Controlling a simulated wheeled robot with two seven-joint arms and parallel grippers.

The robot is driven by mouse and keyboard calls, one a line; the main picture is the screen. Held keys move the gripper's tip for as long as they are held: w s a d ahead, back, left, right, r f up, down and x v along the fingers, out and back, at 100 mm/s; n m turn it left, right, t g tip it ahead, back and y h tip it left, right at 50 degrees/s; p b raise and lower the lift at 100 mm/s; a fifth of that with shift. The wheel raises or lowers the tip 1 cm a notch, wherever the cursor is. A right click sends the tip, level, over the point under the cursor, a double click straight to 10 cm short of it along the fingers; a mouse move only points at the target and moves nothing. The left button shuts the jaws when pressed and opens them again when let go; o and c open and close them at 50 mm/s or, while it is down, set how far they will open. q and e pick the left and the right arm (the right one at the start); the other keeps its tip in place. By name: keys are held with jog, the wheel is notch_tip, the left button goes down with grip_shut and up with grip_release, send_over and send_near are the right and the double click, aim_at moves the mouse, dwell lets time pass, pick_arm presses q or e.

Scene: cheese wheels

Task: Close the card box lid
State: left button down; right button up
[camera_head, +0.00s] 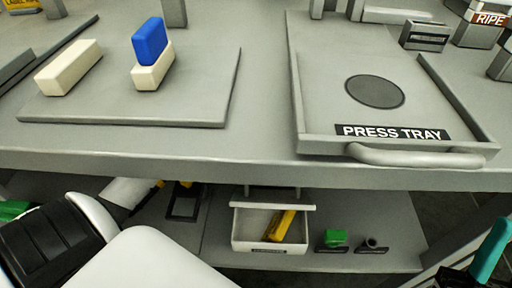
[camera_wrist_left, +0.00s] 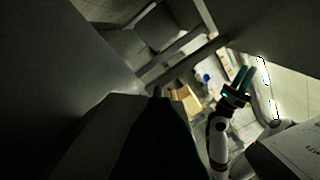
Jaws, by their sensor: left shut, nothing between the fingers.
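The card box (camera_head: 244,233) appears to be the small white box on the lower shelf, seen in the head view. Its top is open and a yellow object (camera_head: 281,225) lies tilted inside. A pale strip, perhaps the raised lid (camera_head: 272,205), runs along its back edge. My left gripper (camera_wrist_left: 163,125) shows as a dark shape at the bottom middle of the left wrist view, shut and empty; I cannot make it out in the head view. My right gripper (camera_head: 490,250) is at the right edge, with teal fingers; in the wrist view its two fingertips (camera_wrist_left: 242,78) look apart.
A green block on a stand (camera_head: 335,239) and a small dark holder (camera_head: 371,245) stand right of the box. The table edge (camera_head: 250,174) overhangs the shelf. Above are the press tray (camera_head: 330,80) and a board (camera_head: 200,100) with cream blocks and a blue block (camera_head: 150,42).

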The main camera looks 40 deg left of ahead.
pick_arm(q)
jog(key=shift+s+d+m, duration=0.2)
jog(key=shift+s+m, duration=0.1)
dwell(0.5)
